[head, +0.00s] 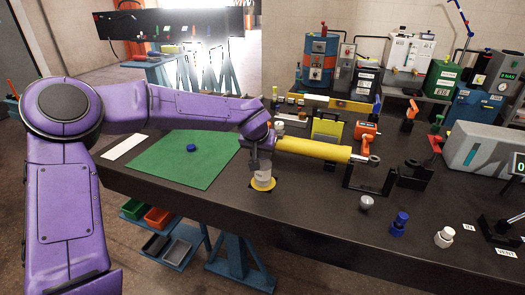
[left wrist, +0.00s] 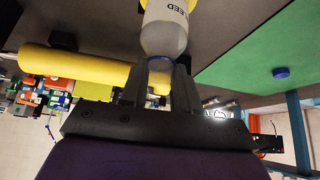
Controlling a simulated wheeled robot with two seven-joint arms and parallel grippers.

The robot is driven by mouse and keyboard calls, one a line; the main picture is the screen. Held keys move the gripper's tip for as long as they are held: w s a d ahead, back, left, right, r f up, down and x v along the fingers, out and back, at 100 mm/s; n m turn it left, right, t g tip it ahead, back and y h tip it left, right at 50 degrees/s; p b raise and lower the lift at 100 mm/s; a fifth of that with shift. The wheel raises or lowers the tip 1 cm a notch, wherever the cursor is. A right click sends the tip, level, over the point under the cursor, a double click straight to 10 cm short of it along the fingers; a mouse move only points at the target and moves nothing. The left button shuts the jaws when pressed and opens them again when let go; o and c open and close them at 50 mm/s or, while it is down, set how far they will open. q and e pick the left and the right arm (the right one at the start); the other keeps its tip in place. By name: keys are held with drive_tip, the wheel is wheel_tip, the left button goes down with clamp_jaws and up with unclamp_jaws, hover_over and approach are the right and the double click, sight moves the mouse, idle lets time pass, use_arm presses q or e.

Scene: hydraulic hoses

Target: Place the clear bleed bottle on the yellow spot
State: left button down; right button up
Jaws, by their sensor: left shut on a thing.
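The clear bleed bottle (head: 263,177) is upright over the yellow spot (head: 274,186) near the table's front edge. Yellow shows around its base; I cannot tell whether it touches the spot or hangs just above. My left gripper (head: 261,162) comes from above, shut on the bottle's top. In the left wrist view the fingers (left wrist: 158,88) grip the neck of the bottle (left wrist: 165,30), whose label reads "EED". Part of the yellow spot (left wrist: 194,5) shows beyond its base. My right gripper is not in view.
A yellow cylinder (head: 315,149) lies just behind and right of the bottle. A green mat (head: 165,165) with a blue cap (head: 191,148) lies left. A grey knob (head: 367,202) and a blue fitting (head: 399,223) stand right along the front edge.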

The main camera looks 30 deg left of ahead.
use_arm(q)
drive_tip(key=c, duration=0.8)
unclamp_jaws()
drive_tip(key=shift+f, duration=0.1)
drive_tip(key=p+v, duration=0.1)
drive_tip(key=v, duration=1.1)
